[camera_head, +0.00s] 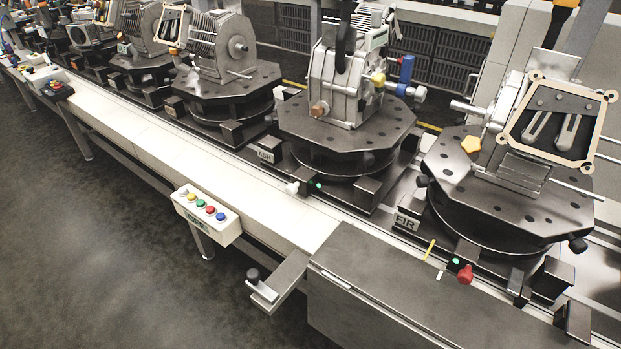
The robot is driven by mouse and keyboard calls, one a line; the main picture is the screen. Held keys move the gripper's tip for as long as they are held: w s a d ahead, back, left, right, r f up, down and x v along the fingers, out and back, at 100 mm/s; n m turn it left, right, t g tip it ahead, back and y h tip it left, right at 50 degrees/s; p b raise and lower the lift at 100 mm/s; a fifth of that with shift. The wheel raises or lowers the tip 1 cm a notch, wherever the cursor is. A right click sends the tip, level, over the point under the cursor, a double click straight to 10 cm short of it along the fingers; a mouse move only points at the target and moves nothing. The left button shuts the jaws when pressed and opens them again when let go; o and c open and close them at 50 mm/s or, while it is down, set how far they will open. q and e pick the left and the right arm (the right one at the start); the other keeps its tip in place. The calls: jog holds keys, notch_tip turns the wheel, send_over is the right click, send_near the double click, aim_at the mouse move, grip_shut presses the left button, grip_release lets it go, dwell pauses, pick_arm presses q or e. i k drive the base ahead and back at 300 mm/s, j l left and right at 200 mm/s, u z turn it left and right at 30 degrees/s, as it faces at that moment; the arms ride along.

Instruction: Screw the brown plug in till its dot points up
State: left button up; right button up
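A small brown plug (318,109) sits low on the front left of a grey metal housing (338,85). The housing stands upright on the dark octagonal turntable (372,140) marked ASH, in the middle of the view. The plug sticks out a little from the housing. Its dot is too small to make out, so I cannot tell which way it points. Neither of my grippers shows, and nothing I can see touches the plug.
To the right, the FIR turntable (455,165) carries a housing with a tan-edged open frame (600,130). Blue (406,70) and yellow (378,79) fittings stick out from the middle housing's right side. A white button box (207,214) and black-knobbed lever (262,287) line the front edge. Floor at left is clear.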

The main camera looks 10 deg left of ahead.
aim_at(317, 111)
jog(key=j+z, duration=0.15)
jog(key=z, duration=0.25)
jog(key=i+j+z, duration=0.1)
jog(key=z, duration=0.3)
jog(key=j+z, duration=0.35)
jog(key=j, duration=0.85)
jog(key=j+z, duration=0.3)
jog(key=j, duration=0.9)
jog(key=k+j, duration=0.1)
jog(key=j, duration=1.1)
jog(key=k+j, duration=0.15)
jog(key=j, duration=0.4)
jog(key=l, duration=1.05)
